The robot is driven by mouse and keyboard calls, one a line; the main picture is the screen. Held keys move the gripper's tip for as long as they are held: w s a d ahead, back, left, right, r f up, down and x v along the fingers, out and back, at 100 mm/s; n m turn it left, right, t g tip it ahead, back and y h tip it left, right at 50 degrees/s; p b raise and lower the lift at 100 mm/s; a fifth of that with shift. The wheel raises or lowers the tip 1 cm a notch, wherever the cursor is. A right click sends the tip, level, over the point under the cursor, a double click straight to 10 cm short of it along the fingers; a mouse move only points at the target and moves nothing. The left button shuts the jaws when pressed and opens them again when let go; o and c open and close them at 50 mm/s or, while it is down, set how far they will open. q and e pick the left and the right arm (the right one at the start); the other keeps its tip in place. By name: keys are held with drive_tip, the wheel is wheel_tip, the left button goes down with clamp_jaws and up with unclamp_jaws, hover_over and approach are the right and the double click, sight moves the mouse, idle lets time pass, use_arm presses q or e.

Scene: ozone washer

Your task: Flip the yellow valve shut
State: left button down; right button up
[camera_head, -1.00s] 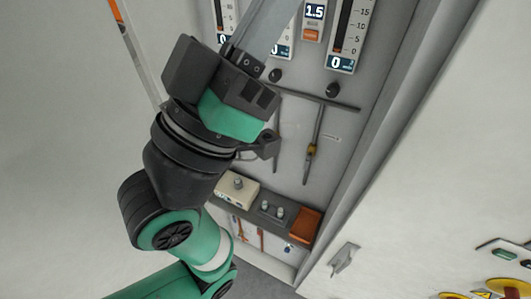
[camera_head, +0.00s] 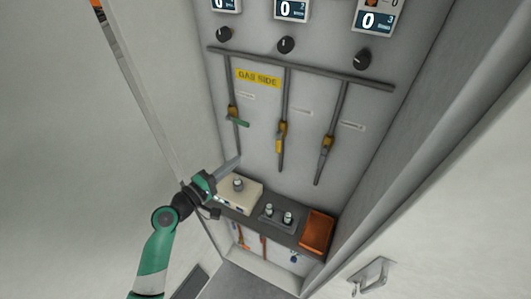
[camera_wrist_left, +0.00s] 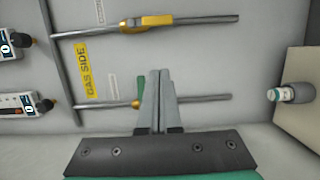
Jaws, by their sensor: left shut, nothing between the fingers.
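The yellow valve (camera_head: 281,135) sits on the middle of three upright pipes, with its handle lying along the pipe. It also shows in the left wrist view (camera_wrist_left: 148,22), on the upper pipe. A green-handled valve (camera_head: 238,122) is on the left pipe; in the wrist view its green handle (camera_wrist_left: 141,88) is partly hidden behind my fingers. My left gripper (camera_head: 234,163) is shut and empty, below the green-handled valve and to the lower left of the yellow one. In the wrist view its fingertips (camera_wrist_left: 160,73) are apart from the yellow valve. My right gripper is not in view.
A third pipe on the right carries a brass-yellow valve (camera_head: 326,145). A crossbar pipe (camera_head: 300,68) and dark knobs (camera_head: 286,45) are above. Below stand a cream box (camera_head: 240,195) and an orange box (camera_head: 317,232) on a dark shelf. Cabinet side walls flank the panel.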

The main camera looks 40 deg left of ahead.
sight(279, 142)
use_arm(q)
drive_tip(key=shift+a+r, duration=0.1)
drive_tip(key=shift+a, duration=0.15)
drive_tip(key=w+d+p, duration=0.1)
drive_tip(key=w+d, duration=0.2)
drive_tip(key=w, duration=0.8)
drive_tip(key=shift+w+d, duration=0.1)
idle(0.4)
drive_tip(key=shift+d+n, duration=0.1)
drive_tip(key=shift+n, duration=0.3)
